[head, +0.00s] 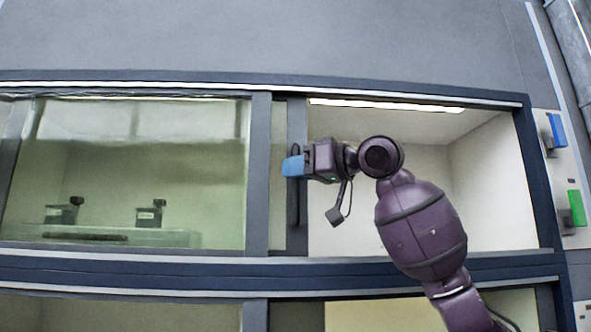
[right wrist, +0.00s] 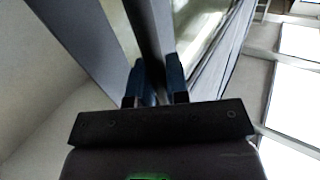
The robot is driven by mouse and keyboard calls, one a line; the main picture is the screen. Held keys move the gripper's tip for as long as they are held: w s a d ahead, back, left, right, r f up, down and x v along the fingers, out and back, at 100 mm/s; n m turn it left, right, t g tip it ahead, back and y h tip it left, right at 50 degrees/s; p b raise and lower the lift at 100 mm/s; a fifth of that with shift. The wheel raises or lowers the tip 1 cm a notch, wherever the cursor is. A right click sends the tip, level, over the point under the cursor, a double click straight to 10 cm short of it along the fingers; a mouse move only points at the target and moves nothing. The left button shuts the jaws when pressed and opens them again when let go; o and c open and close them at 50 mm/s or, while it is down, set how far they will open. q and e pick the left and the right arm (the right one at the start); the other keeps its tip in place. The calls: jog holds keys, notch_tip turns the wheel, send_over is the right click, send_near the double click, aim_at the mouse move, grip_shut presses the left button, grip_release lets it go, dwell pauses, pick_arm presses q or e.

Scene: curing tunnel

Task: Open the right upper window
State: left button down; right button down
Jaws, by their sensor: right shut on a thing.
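The right upper window's dark side frame (head: 297,118) stands close to the middle post, far to the left of its opening. A narrow strip of its glass (head: 279,190) shows left of that frame. The right part of the opening is clear, with the pale inner wall (head: 423,185) bare to view. My right gripper (head: 292,166) is shut on the dark upright handle (head: 293,210) at this frame. In the right wrist view its two fingers (right wrist: 157,85) stand on either side of a dark upright bar. My left gripper is not in view.
The left upper window (head: 140,165) is covered by greenish glass, with two small dark devices (head: 62,213) behind it. A middle post (head: 258,170) divides the windows. Blue (head: 556,131) and green (head: 577,208) fixtures stick out on the right wall. Lower windows show below the dark rail (head: 400,275).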

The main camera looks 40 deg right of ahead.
jog(key=c, duration=1.1)
grip_release()
pick_arm(q)
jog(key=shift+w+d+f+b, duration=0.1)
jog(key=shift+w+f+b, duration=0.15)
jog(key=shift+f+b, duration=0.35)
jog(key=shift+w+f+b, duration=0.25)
jog(key=shift+b, duration=0.6)
pick_arm(e)
jog(key=shift+v, duration=5.4)
jog(key=shift+r, duration=0.1)
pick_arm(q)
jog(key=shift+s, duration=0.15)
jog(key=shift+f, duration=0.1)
